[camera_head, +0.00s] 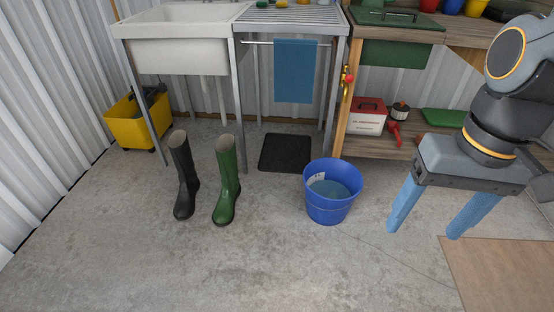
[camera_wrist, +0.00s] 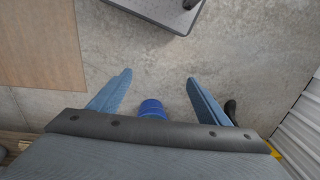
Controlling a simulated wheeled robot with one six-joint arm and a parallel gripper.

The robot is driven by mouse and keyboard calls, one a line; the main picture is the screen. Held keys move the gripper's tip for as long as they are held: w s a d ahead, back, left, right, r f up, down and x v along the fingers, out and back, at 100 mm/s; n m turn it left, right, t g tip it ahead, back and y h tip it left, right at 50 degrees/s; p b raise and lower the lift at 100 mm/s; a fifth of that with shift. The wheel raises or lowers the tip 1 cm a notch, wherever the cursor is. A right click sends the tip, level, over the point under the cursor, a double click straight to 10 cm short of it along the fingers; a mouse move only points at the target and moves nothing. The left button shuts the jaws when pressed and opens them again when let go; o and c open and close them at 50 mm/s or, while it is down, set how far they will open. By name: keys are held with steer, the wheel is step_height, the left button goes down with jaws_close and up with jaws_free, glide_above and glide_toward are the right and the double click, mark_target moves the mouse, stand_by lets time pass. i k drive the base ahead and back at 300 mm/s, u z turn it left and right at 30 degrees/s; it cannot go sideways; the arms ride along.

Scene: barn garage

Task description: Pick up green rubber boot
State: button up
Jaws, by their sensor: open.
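The green rubber boot (camera_head: 227,182) stands upright on the concrete floor, left of centre in the head view, with its toe toward the camera. A black boot (camera_head: 184,177) stands upright just to its left, apart from it. My gripper (camera_head: 428,218) is open and empty at the right of the head view, with blue fingers pointing down, well to the right of both boots. In the wrist view my gripper (camera_wrist: 158,85) is open with bare floor between the fingertips. A dark boot shape shows past the right finger; the green boot cannot be made out there.
A blue bucket (camera_head: 332,192) stands on the floor between the green boot and my gripper. Behind are a sink (camera_head: 180,40), a metal-legged rack, a dark mat (camera_head: 286,153), a yellow bucket (camera_head: 140,122) and a wooden bench. The floor in front of the boots is clear.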

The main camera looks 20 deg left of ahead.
mark_target(224, 212)
steer(key=u, duration=2.85)
steer(key=i, duration=2)
steer(key=z, duration=2.3)
